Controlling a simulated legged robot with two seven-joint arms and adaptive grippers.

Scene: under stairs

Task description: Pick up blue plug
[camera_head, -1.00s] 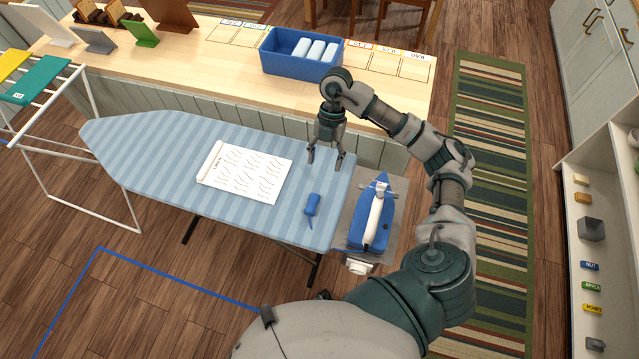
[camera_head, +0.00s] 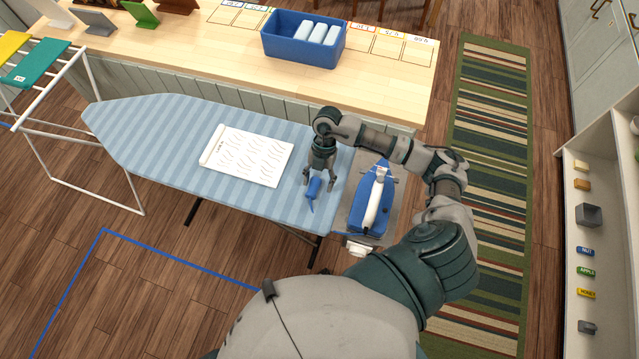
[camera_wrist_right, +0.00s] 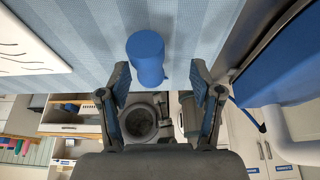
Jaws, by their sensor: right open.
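The blue plug (camera_head: 314,187) lies on the striped ironing board (camera_head: 150,130) near its right end, with a thin blue tail pointing to the front. My right gripper (camera_head: 319,180) is open, pointing down over the plug, its fingertips on either side of the plug's far end. My left gripper is not in view.
A blue iron (camera_head: 372,205) stands just right of the plug on a grey rest. A white sheet (camera_head: 247,155) lies on the board to the left. Behind is a wooden counter (camera_head: 185,50) with a blue bin (camera_head: 275,46). A drying rack (camera_head: 90,120) stands at the left.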

